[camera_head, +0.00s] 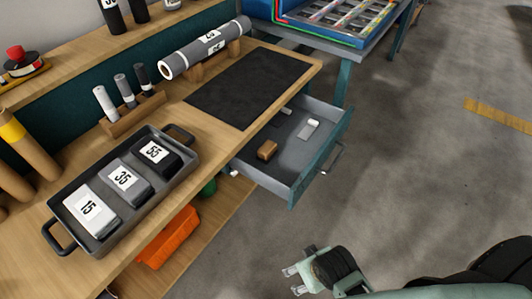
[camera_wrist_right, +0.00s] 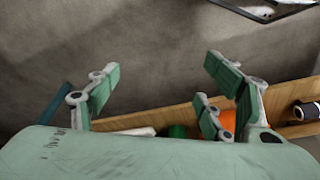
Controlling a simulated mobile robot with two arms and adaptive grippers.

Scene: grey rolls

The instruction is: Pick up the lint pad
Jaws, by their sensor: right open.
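An open grey drawer (camera_head: 247,172) under the workbench holds a brown block (camera_head: 267,149), a flat light-grey piece with a white end (camera_head: 308,129) and a small dark item (camera_head: 287,111) near the back. None is labelled, so I cannot tell for certain which is the lint pad. My right gripper (camera_head: 294,280) is over the floor, in front of the drawer and apart from it. In the wrist view its fingers (camera_wrist_right: 165,82) are spread with nothing between them. My left gripper is out of view.
The workbench holds a dark tray (camera_head: 144,213) with pads marked 15, 35 and 55, a black mat (camera_head: 249,88) and a large grey roll (camera_head: 206,47) on a stand. An orange bin (camera_head: 168,238) is on the lower shelf. The floor at right is clear.

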